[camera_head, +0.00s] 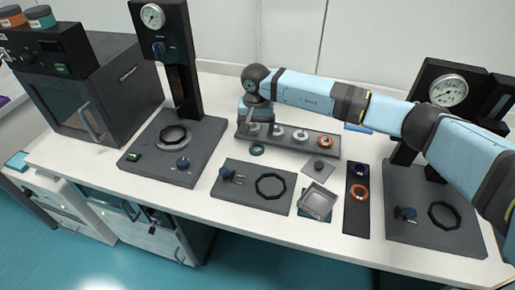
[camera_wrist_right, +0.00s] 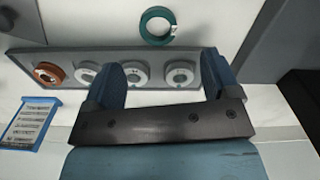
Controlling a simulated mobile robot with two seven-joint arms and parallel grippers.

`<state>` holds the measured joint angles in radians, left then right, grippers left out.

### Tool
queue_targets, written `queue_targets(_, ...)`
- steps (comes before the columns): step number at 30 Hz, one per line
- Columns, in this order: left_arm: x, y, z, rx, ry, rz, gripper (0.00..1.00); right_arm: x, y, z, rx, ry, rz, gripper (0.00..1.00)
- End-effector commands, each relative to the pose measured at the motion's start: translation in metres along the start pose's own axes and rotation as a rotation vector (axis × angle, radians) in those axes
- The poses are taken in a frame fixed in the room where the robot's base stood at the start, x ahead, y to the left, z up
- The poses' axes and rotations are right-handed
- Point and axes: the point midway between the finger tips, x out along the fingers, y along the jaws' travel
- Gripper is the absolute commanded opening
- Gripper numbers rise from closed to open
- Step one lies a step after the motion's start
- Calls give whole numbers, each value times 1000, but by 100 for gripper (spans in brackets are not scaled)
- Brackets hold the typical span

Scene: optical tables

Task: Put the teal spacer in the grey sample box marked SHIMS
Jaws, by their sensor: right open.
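The teal spacer (camera_head: 257,149) is a ring lying flat on the white table, just in front of a long grey tray. It also shows in the right wrist view (camera_wrist_right: 157,26), top centre, beyond the fingertips. My right gripper (camera_wrist_right: 168,68) is open and over the tray, with white rings between and beside its fingers; it is apart from the teal spacer. In the head view the right gripper (camera_head: 254,118) is over the tray's left end. A small open grey box (camera_head: 318,200) stands front centre; no marking on it is readable. My left gripper is not in view.
The grey tray (camera_head: 301,146) holds several white rings and an orange ring (camera_head: 325,142). A small grey lid-like plate (camera_head: 320,168) lies behind the box. A dark plate with a black ring (camera_head: 271,186) is left of the box, and a black strip (camera_head: 356,216) with two rings is right.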

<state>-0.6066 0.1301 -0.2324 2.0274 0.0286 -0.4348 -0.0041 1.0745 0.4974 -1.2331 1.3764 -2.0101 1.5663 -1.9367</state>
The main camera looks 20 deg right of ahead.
Motion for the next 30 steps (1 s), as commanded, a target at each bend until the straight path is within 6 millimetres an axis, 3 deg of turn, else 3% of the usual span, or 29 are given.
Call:
queue_targets(3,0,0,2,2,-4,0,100,16,0,1,0,-2,0,82)
queue_targets(11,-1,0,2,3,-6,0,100,31,0,2,-1,-2,0,82)
queue_targets(19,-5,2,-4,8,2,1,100,70,1,6,0,-2,0,82)
queue_targets(27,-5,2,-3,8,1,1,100,75,1,5,-1,1,-1,82)
queue_targets(30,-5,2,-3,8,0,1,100,75,1,5,-1,1,-1,59)
